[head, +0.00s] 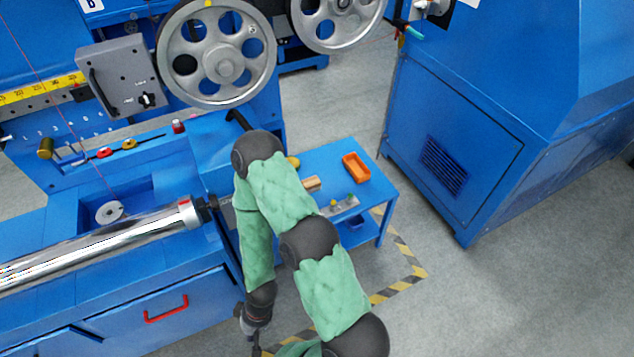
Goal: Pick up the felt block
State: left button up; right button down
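A small tan block (312,184), which looks like the felt block, lies on the small blue side table (378,190), just right of my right arm. My arm may hide part of it. My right arm, in green covers, rises from the bottom right, bends over in front of the table and hangs down again. My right gripper (251,338) is at its lower end, near the bottom edge, well below and left of the tan block and apart from it. Its fingers are small and dark, and their opening is unclear. My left gripper is not in view.
An orange tray (356,167), a yellow item (293,162) and a metal plate with small knobs (340,206) share the table. The blue machine with large pulleys (217,54) and a chrome roller (100,243) stands left. A blue cabinet (455,150) stands right.

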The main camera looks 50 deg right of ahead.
aim_at(312, 184)
jog(key=z, duration=1.7)
jog(key=i+l, duration=0.1)
jog(key=l, duration=0.2)
jog(key=i+l, duration=0.1)
jog(key=l, duration=0.2)
jog(key=i+l, duration=0.1)
jog(key=l, duration=0.15)
jog(key=i+l+u, duration=0.1)
jog(key=l+u, duration=0.25)
jog(key=i+l+u, duration=0.1)
jog(key=l+u, duration=0.6)
jog(key=i+u, duration=0.35)
jog(key=i, duration=0.1)
